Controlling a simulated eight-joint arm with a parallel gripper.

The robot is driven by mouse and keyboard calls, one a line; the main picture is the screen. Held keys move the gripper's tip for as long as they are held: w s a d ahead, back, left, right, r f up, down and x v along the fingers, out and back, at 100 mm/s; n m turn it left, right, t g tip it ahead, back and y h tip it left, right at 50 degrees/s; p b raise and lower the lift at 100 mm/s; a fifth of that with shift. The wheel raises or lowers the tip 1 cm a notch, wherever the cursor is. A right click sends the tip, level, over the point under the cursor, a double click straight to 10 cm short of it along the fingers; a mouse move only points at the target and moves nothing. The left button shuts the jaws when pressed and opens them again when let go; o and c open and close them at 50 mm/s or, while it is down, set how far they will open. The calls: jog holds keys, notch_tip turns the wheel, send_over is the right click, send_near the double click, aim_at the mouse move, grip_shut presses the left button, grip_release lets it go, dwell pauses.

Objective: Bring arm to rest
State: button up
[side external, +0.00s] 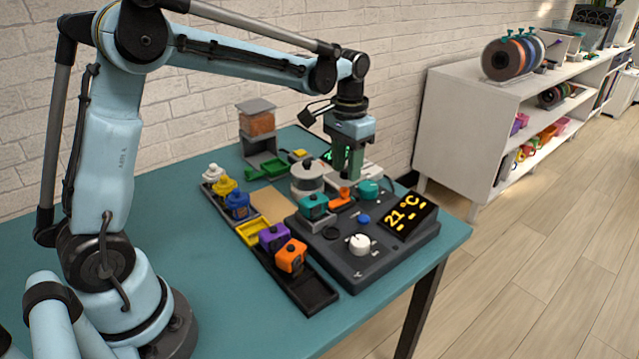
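My gripper (347,174) points down at the end of my light blue arm, over the back part of the dark control unit (377,258) on the teal table (215,305). Its fingers are small and dark green here, and I cannot tell whether they are apart or together. I see no clear object held between them. The fingertips are close to the things at the back of the unit, and I cannot tell whether they touch anything.
A dark rack (312,292) holds several coloured blocks left of the unit. An orange-filled hopper (257,122) stands behind. A white shelf (462,125) is beyond the table.

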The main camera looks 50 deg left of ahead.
jog(key=s+d+r+t, duration=0.1)
jog(key=s+d+t, duration=0.1)
jog(key=s, duration=0.5)
jog(key=s+d+r+t, duration=0.1)
jog(key=s+d+t, duration=0.1)
jog(key=s+t, duration=0.3)
jog(key=s, duration=0.3)
jog(key=shift+s+r, duration=0.2)
jog(key=shift+s, duration=0.05)
